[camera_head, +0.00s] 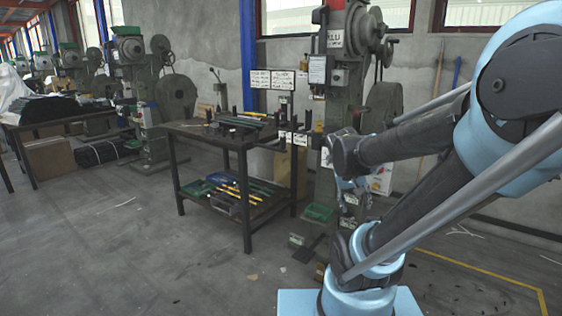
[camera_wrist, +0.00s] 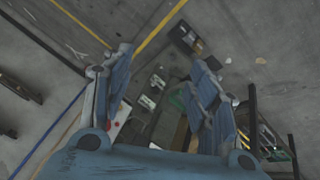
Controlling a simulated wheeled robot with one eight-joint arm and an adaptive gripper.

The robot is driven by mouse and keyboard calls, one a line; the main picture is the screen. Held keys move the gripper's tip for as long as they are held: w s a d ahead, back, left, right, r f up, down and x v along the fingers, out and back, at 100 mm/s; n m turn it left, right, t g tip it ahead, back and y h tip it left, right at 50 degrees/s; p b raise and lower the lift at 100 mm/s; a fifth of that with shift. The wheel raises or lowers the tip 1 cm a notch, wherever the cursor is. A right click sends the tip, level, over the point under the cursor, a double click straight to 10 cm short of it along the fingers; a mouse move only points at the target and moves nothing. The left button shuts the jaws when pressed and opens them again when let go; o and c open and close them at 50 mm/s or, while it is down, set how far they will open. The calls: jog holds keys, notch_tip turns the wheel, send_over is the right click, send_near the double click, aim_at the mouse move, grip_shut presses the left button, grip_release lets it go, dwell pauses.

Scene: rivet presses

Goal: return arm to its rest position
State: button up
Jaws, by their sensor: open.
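My arm (camera_head: 425,125) reaches in from the right in the head view and is bent back toward the middle. My gripper (camera_head: 352,190) hangs from its end, pointing down, in front of the green rivet press (camera_head: 341,38). In the wrist view my gripper (camera_wrist: 160,60) has its two blue fingers spread wide, with nothing held between them. Parts of the press base and the floor show below the fingers. The arm and gripper hide part of the press's lower column.
A dark metal workbench (camera_head: 246,145) with tools and a green tray (camera_head: 222,180) on its lower shelf stands left of the press. Another press (camera_head: 140,60) and a table (camera_head: 52,124) stand farther left. The grey floor (camera_head: 130,255) in front is mostly clear.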

jog(key=s+a+f+n+y, duration=0.1)
jog(key=s+a+f+y, duration=0.1)
jog(key=s, duration=0.3)
jog(key=s+a+f+g+y, duration=0.1)
jog(key=s+a+f, duration=0.1)
jog(key=s, duration=0.3)
jog(key=shift+s+a+f+n+y, duration=0.2)
jog(key=shift+a+n+y, duration=0.2)
jog(key=shift+a, duration=0.35)
jog(key=shift+w+f, duration=0.15)
jog(key=shift+w, duration=0.25)
